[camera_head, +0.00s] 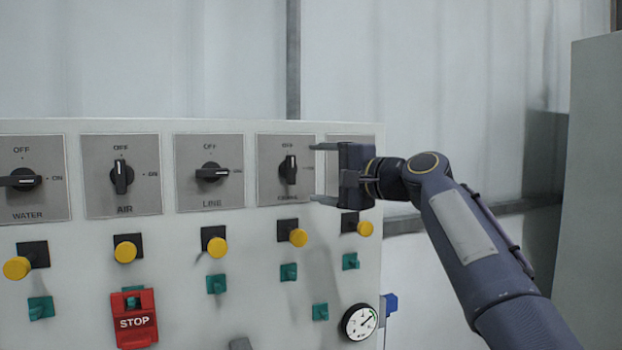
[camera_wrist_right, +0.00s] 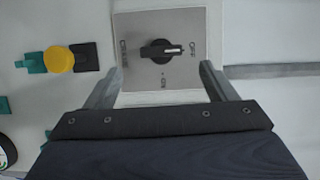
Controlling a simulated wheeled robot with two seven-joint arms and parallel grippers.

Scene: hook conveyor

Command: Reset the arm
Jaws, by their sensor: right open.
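My right gripper (camera_head: 317,174) is open and empty in front of the control panel, its two fingers pointing left across the gap between the fourth and fifth switch plates. The fourth switch plate (camera_head: 267,190) has a black rotary knob (camera_head: 289,168) with its pointer up at OFF. In the right wrist view, the open gripper (camera_wrist_right: 163,72) faces a plate with a black knob (camera_wrist_right: 160,51), whose pointer lies toward the OFF mark. The fingertips are beside the plate's lower part and do not touch the knob. The fifth plate is mostly hidden by my gripper. My left gripper is not in view.
The panel (camera_head: 75,280) carries WATER, AIR and LINE switches, yellow buttons (camera_head: 299,237), green parts, a red STOP box (camera_head: 135,318) and a gauge (camera_head: 359,322). A grey cabinet (camera_head: 597,190) stands at the right. Open space lies between the panel and cabinet.

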